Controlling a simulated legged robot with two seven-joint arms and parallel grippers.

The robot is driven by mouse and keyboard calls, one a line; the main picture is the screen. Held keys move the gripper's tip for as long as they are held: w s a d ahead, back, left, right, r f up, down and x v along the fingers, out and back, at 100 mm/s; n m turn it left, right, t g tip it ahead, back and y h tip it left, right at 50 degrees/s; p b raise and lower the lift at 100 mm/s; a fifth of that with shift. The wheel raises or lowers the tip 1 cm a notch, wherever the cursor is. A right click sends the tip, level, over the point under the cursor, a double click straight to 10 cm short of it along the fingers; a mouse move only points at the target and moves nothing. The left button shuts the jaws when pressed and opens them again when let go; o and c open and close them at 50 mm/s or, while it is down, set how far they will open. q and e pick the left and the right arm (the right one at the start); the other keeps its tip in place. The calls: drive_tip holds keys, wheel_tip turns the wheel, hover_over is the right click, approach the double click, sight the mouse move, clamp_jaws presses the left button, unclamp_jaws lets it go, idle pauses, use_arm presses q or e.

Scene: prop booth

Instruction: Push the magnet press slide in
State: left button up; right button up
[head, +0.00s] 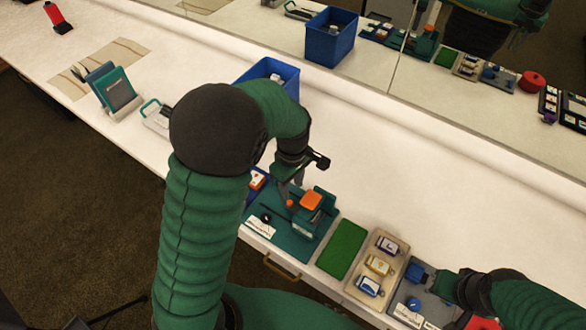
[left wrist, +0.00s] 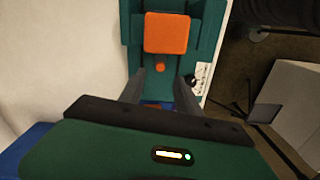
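The magnet press (head: 318,207) is a teal block with an orange square top, on a teal board (head: 281,237) near the table's front edge. A small orange knob (head: 290,204) is on its left side. In the left wrist view the orange square (left wrist: 166,33) is ahead, with the knob (left wrist: 160,67) just in front of it. My left gripper (head: 291,190) is open and points down at the knob's side of the press. Its fingers (left wrist: 161,78) stand apart on either side of the knob's line; contact cannot be told. My right gripper (head: 446,284) is at the lower right, its fingers unclear.
A green mat (head: 342,249), a beige tray (head: 384,244) with small boxes and a grey tray (head: 435,305) lie right of the press. A blue bin (head: 285,72) stands behind my left arm. A mirror runs along the back. The table behind the press is clear.

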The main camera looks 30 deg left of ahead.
use_arm(q)
wheel_tip(320, 180, up, 8)
drive_tip(key=shift+d+p, duration=0.25)
drive_tip(key=shift+p, duration=0.05)
drive_tip(key=shift+w+r, duration=0.1)
